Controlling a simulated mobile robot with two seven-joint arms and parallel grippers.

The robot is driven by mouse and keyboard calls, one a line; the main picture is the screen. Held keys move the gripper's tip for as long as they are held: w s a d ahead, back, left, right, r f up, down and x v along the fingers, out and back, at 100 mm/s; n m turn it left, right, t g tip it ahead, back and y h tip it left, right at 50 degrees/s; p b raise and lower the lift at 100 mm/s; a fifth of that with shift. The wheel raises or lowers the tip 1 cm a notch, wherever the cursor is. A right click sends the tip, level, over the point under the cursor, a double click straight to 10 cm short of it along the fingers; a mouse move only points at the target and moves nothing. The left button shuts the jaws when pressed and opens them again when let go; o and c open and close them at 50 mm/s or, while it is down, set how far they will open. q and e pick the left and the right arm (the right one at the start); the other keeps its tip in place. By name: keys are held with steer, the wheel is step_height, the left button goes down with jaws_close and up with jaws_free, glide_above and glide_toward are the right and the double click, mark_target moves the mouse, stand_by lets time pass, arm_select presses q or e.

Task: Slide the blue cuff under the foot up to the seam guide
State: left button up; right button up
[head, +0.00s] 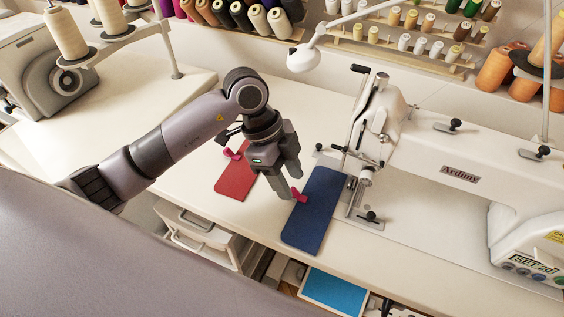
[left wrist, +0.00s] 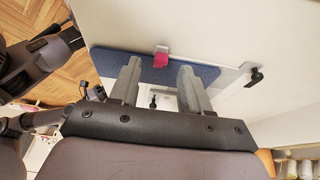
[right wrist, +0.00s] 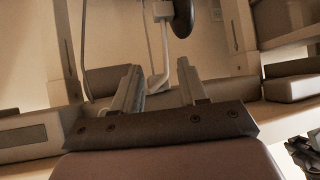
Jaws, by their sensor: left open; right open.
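The blue cuff (head: 314,212) lies flat on the sewing table just left of the machine's needle area, with a pink clip (head: 299,195) on its left edge. The seam guide is hard to make out among the metal parts near the presser foot (head: 365,178). My left gripper (head: 288,188) is open, pointing down at the cuff's left edge near the clip. In the left wrist view the cuff (left wrist: 205,73) and its clip (left wrist: 161,57) show beyond the open fingers (left wrist: 158,88). My right gripper (right wrist: 160,88) is open and empty, away from the cuff.
A red piece (head: 235,178) with a pink clip lies left of the blue cuff. The white sewing machine (head: 455,170) fills the right side. A lamp (head: 303,58) hangs behind. Drawers (head: 200,230) and a blue-topped tray (head: 336,290) are below the table's front edge.

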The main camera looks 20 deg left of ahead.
mark_target(309, 202)
arm_select(q)
steer(key=shift+x, duration=1.25)
jaws_close()
steer(key=shift+r+p, duration=0.15)
steer(key=shift+p, duration=0.25)
steer(key=shift+d, duration=0.2)
steer(key=shift+d+p, duration=0.3)
steer(key=shift+d, duration=0.7)
steer(key=shift+c, duration=0.2)
jaws_free()
